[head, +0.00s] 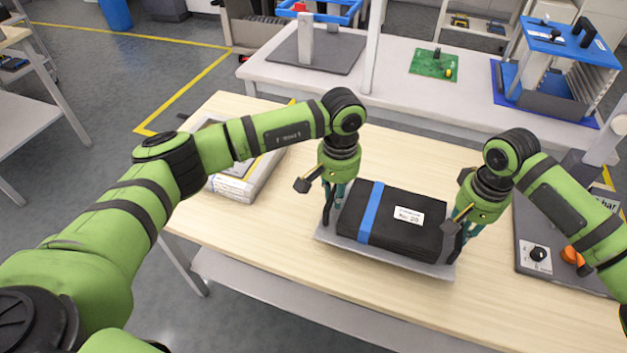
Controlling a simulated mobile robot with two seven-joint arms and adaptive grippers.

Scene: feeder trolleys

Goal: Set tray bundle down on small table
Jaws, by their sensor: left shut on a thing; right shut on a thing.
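The tray bundle (386,228) is a stack of black trays with a blue strap and a white label. It sits on a thin grey plate (385,262) at the wooden small table (300,272); I cannot tell whether the plate touches the tabletop. My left gripper (333,208) points down and is shut at the bundle's left end. My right gripper (452,240) is shut at its right end. The bundle lies level between them. The exact finger contacts are partly hidden.
A grey box (236,185) with papers lies on the table's left. A dark panel (535,220) with a knob and an orange part is at the right. Behind, a white bench (400,90) holds a green board (433,64) and a blue rack (560,75). The table's front is clear.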

